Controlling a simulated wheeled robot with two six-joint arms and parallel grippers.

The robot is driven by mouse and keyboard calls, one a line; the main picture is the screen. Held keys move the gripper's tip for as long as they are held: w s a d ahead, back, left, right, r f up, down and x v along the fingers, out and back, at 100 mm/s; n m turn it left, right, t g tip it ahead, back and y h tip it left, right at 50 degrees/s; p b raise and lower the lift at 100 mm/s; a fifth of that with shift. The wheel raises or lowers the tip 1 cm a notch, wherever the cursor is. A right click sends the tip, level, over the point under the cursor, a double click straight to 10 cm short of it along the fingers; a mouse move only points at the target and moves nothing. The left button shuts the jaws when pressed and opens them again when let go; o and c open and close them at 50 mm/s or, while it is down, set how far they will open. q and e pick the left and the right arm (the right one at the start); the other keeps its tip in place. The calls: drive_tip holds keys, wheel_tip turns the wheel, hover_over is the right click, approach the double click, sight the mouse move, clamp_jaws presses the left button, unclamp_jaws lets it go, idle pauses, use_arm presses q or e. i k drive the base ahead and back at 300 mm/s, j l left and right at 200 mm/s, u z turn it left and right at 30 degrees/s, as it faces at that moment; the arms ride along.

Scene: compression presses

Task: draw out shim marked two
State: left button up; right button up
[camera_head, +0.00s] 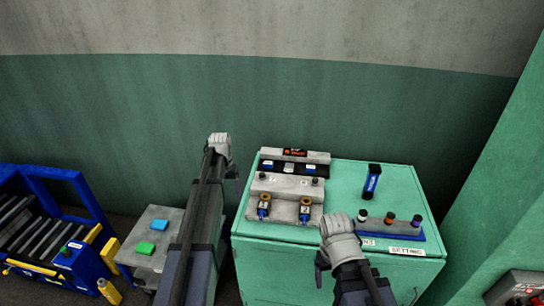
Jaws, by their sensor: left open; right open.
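A grey press fixture (285,185) stands on the left part of the green cabinet top. Two small brown-topped pieces with blue and white parts sit at its front, a left one (264,206) and a right one (305,209). The right one seems to carry a small mark like a 2, too small to read surely. I cannot tell which part is the shim. My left gripper (219,146) is open and empty, left of the cabinet and apart from the fixture. My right gripper (340,228) is open and empty, right of the right brown-topped piece, before the blue rack.
A blue rack (412,233) with several capped pegs stands at right, behind a SETTING label (406,251). A dark blue upright piece (372,181) stands behind it. A grey table (152,225) holds blue and green blocks. A blue roller frame (70,193) is far left.

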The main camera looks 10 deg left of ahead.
sight(267, 164)
drive_tip(key=i+j+z, duration=0.2)
drive_tip(key=i, duration=0.2)
drive_tip(key=i+j+z, duration=0.15)
drive_tip(key=i, duration=0.25)
drive_tip(key=j, duration=0.1)
